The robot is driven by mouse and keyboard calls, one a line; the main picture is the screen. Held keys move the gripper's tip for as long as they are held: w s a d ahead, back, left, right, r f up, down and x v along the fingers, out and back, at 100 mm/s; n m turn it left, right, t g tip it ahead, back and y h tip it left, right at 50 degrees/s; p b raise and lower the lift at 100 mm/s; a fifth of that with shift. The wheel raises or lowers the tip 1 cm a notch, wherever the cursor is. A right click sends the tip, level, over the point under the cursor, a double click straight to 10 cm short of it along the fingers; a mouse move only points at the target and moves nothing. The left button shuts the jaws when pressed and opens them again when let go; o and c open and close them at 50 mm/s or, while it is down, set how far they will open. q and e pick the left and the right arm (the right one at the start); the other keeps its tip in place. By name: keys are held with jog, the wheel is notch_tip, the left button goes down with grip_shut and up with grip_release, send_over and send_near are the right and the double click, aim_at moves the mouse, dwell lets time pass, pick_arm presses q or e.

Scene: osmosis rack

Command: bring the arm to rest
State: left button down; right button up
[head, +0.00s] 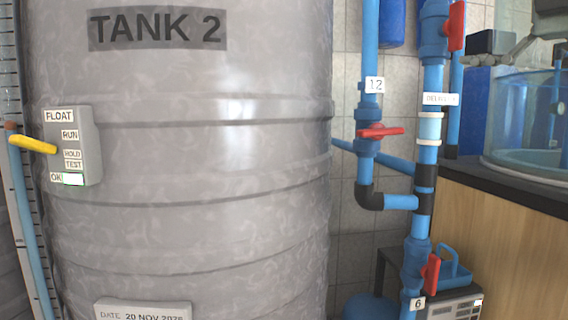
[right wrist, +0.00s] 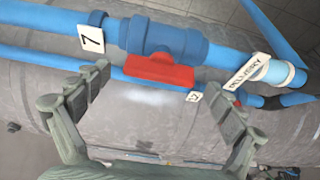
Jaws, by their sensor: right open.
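My right gripper (right wrist: 148,78) shows in the right wrist view with its two grey-green fingers spread apart and nothing between them. A blue pipe valve (right wrist: 165,38) with a red handle (right wrist: 158,70) lies just beyond the fingertips, and I see no clear contact. A white tag reading 7 (right wrist: 91,39) hangs on the pipe left of this valve. A delivery label (right wrist: 247,71) is on the pipe to its right. No gripper can be made out in the head view. My left gripper is not in view.
Tank 2 (head: 200,75) fills the left of the head view, with a float switch box (head: 86,140) and its yellow lever (head: 33,144). Blue pipes with red handles (head: 380,131) stand right of it. A wooden cabinet (head: 490,240) bears a clear blue tank (head: 530,120).

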jog(key=shift+x, duration=1.3)
